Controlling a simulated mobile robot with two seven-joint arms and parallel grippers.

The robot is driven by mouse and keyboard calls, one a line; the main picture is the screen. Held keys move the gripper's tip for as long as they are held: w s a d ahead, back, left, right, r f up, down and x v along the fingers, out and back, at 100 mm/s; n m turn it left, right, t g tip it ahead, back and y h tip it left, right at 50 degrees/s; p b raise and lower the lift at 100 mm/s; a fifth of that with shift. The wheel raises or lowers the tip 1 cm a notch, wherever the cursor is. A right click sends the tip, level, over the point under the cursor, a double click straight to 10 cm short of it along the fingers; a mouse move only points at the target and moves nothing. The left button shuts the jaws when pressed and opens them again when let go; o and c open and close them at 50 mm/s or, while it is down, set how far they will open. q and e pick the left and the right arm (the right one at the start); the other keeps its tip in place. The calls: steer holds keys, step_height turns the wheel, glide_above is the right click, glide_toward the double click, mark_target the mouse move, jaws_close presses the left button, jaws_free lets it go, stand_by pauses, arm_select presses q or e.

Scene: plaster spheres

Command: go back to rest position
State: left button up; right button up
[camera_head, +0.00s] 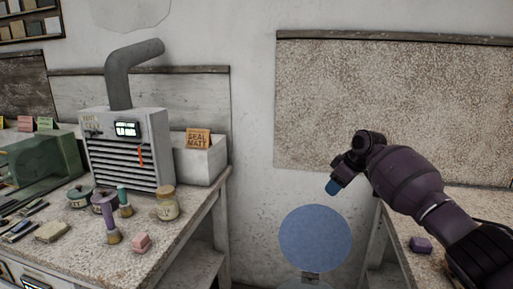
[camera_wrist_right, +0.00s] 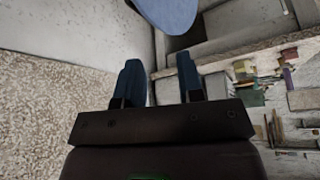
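My right arm comes in from the right in the head view, with its gripper (camera_head: 333,186) raised in front of the wall, over the gap between the two benches. In the right wrist view the two blue fingers of this gripper (camera_wrist_right: 160,82) stand apart with nothing between them, so it is open and empty. My left gripper is in neither view.
A round blue disc (camera_head: 315,240) stands below the right gripper. The left bench (camera_head: 185,230) carries a grey vented box with a pipe (camera_head: 130,150), a jar (camera_head: 166,203), brushes and a pink block (camera_head: 141,243). A purple block (camera_head: 421,245) lies on the right bench.

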steer(key=a+f+m+t, duration=0.1)
steer(key=a+m+t, duration=0.1)
steer(key=a+t, duration=0.4)
steer(key=s+f+m+t+p, duration=0.15)
steer(key=s+f+t, duration=0.35)
steer(key=s, duration=0.5)
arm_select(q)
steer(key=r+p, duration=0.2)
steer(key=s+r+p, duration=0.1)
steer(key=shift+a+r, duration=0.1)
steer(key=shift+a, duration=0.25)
arm_select(e)
steer(key=s+d+f+m+g+h, duration=0.1)
steer(key=s+d+f, duration=0.2)
steer(key=s+f, duration=0.4)
steer(key=s+d+f+m+g+h, duration=0.1)
steer(key=s+f, duration=0.5)
steer(key=s, duration=1.5)
steer(key=s+d+f+m+g+h, duration=0.1)
steer(key=s+d+f, duration=0.5)
steer(key=s, duration=0.9)
steer(key=shift+f+m+h, duration=0.6)
steer(key=shift+f+m, duration=0.2)
steer(key=shift+m, duration=0.35)
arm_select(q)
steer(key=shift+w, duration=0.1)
